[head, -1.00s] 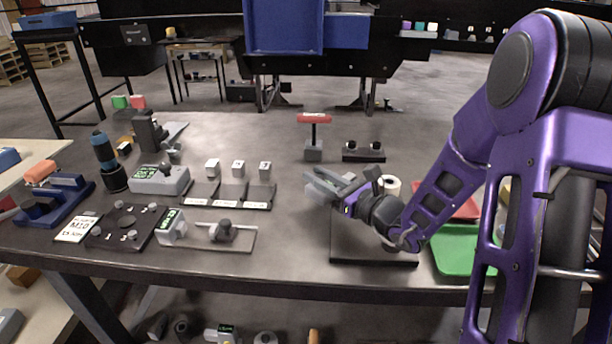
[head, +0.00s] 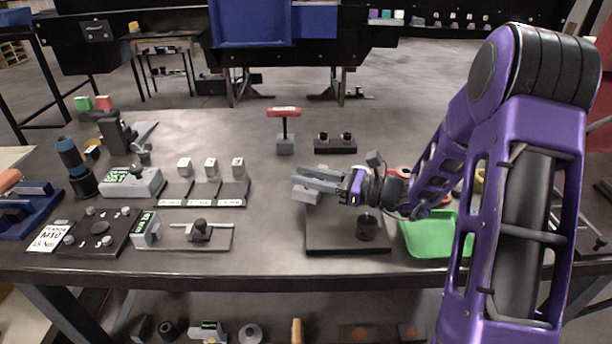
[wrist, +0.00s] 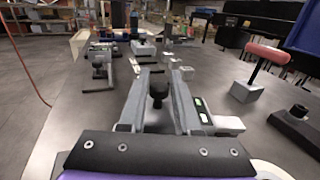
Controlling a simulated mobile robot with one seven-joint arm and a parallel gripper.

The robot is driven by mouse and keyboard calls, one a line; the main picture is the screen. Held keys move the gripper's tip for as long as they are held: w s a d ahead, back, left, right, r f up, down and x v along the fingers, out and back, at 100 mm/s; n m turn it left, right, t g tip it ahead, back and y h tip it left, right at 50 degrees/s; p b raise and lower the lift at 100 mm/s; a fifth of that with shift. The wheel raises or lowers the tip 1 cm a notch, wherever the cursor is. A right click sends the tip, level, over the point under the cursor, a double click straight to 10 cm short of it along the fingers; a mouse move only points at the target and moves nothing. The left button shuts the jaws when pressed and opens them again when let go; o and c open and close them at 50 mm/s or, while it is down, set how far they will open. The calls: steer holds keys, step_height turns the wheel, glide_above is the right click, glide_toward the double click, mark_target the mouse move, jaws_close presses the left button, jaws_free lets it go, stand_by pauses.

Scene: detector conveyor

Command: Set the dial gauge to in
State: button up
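My gripper (head: 304,179) points left over the dark base plate (head: 330,246) at the table's front. In the wrist view its two fingers (wrist: 157,74) stand apart. A black knob on a short stem (wrist: 158,90) shows between them; whether they touch it I cannot tell. A pale grey body with small green displays (wrist: 229,124) sits beside the right finger and looks like the dial gauge. In the head view a grey block (head: 305,196), probably the same body, shows under the fingers, partly hidden. The display text is too small to read.
A dark cylinder (head: 367,228) stands on the base plate near my wrist. A green tray (head: 430,243) lies right of it. A red T-handle (head: 284,112) stands behind. Another grey display box (head: 135,183), labelled cubes (head: 211,166) and a slide fixture (head: 201,234) are left.

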steer(key=o, duration=0.3)
steer(key=v, duration=1.7)
steer(key=shift+d, duration=0.25)
